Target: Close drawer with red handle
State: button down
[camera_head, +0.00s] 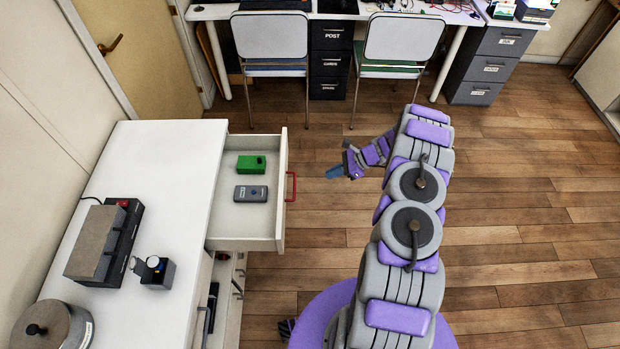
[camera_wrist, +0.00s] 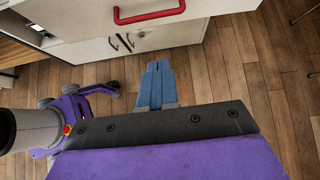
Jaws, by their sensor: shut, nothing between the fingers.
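The white drawer (camera_head: 243,223) with the red handle (camera_head: 291,187) is pulled out to the right from the white cabinet (camera_head: 170,185). A green box and a dark grey device lie inside it. My gripper (camera_head: 334,172) is to the right of the red handle, apart from it. Its blue fingers are together and empty. In the wrist view the red handle (camera_wrist: 150,14) is at the top, on the drawer front, and the shut fingers (camera_wrist: 157,66) point toward the cabinet below it.
The cabinet top holds a grey and black device (camera_head: 100,245), a small black item (camera_head: 153,272) and a round pot (camera_head: 52,328). Two chairs (camera_head: 272,40) stand at the desk at the back. The wooden floor (camera_head: 530,200) on the right is clear.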

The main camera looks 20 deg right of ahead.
jog(key=d+f+b+x, duration=0.1)
jog(key=b+x, duration=0.1)
jog(key=x, duration=0.6)
jog(key=w+a, duration=0.3)
jog(key=a, duration=0.6)
jog(key=w+a+p, duration=0.1)
jog(key=w+a, duration=0.2)
jog(key=a, duration=0.6)
jog(key=w+a+p, duration=0.1)
jog(key=w+a, duration=0.2)
jog(key=a, duration=0.6)
jog(key=shift+a+r, duration=0.25)
jog(key=shift+a, duration=0.05)
jog(key=shift+a+r, duration=0.1)
jog(key=shift+a, duration=0.15)
jog(key=shift+a, duration=0.15)
